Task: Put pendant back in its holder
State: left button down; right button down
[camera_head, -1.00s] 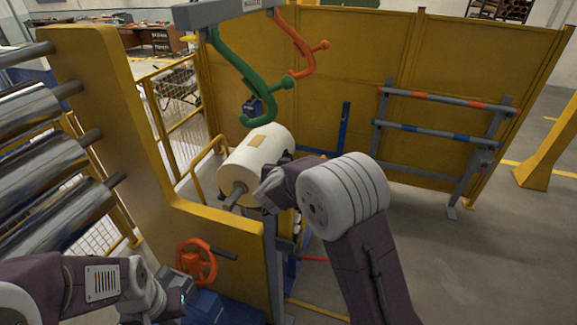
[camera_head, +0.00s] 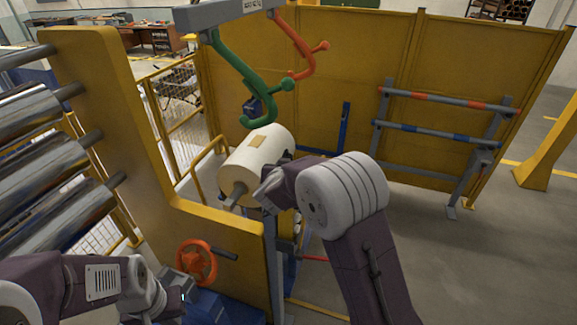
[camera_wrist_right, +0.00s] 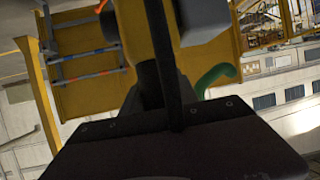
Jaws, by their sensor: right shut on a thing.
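My right gripper (camera_wrist_right: 165,75) is shut on a yellow thing (camera_wrist_right: 132,30), which I take to be the pendant, at the top middle of the right wrist view. A small orange-red part shows at its upper left edge. Dark gripper parts cover much of it. In the head view the right wrist (camera_head: 275,187) is beside the white film roll, and its own arm hides the fingers and the held thing. My left gripper (camera_head: 172,302) is low at the left, near the orange handwheel, and its jaws are unclear. I cannot make out the pendant's holder.
The white film roll (camera_head: 257,160) sits on a shaft behind the yellow machine frame (camera_head: 222,238). Green (camera_head: 245,75) and orange (camera_head: 303,60) hooks hang above it. The orange handwheel (camera_head: 197,262) is at the lower left. A roller rack (camera_head: 440,127) stands at right; the floor before it is open.

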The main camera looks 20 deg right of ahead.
jog(key=shift+f, duration=0.25)
jog(key=shift+c, duration=2.2)
grip_release()
jog(key=shift+s, duration=0.1)
notch_tip(320, 180, up, 7)
jog(key=p, duration=0.7)
jog(key=shift+r+p, duration=0.1)
jog(key=shift+p, duration=0.25)
